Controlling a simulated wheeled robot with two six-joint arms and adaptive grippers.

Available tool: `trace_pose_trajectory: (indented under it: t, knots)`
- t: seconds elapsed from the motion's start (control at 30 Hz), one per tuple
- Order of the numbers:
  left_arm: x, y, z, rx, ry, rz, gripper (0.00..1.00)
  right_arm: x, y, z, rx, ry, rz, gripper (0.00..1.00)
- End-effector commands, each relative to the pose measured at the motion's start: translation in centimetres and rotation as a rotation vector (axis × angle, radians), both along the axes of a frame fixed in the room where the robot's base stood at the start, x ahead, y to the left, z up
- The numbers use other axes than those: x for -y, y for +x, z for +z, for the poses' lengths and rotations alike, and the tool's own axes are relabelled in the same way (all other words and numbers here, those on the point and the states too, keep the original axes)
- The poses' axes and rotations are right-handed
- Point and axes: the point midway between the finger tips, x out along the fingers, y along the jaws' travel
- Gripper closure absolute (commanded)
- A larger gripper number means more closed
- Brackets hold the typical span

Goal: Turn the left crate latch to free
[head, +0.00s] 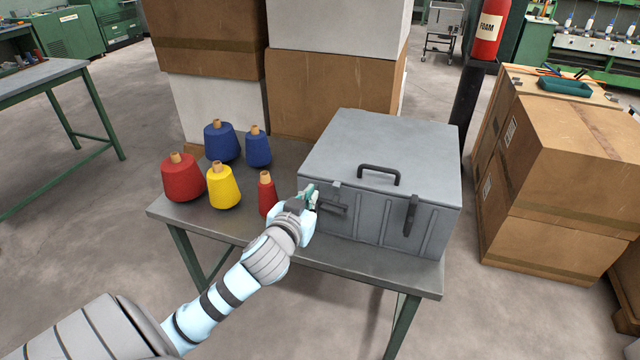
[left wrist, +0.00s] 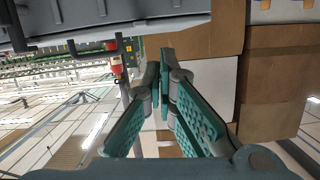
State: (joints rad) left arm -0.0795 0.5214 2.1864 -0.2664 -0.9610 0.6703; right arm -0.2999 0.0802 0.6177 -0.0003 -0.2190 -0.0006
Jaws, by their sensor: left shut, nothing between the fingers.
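A grey metal crate (head: 385,150) with a closed lid stands on the table, and part of it shows at the top of the left wrist view (left wrist: 130,30). The left crate latch (head: 334,208) is a dark bar on the crate's front, lying roughly sideways and partly hidden by my gripper. The right latch (head: 411,215) stands upright across the lid seam. My left gripper (head: 312,196) is at the crate's front left corner, beside the left latch. Its teal fingers (left wrist: 162,70) are shut with nothing between them. Whether they touch the latch is unclear. My right gripper is not in view.
The table (head: 240,232) also bears several yarn cones, including a small red one (head: 266,192) close left of my gripper and a yellow one (head: 222,186). The lid has a dark handle (head: 379,173). Cardboard boxes (head: 560,160) stand right; more are stacked behind.

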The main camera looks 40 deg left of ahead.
Motion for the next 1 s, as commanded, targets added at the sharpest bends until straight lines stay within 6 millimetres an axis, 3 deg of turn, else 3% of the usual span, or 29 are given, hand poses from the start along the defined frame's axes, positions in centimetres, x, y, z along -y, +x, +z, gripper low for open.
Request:
trace_pose_trajectory:
  t: [0.43, 0.63, 1.0]
  knots:
    - [-3.1, 8.3, -2.8, -0.002, -0.002, -0.001, 1.0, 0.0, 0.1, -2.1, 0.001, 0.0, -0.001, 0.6]
    - [-3.3, 8.1, -6.0, -0.005, 0.0, -0.002, 1.0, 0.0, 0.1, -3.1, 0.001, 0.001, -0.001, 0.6]
    - [-3.4, 8.0, -6.6, -0.004, 0.0, -0.002, 1.0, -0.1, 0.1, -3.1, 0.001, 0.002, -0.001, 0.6]
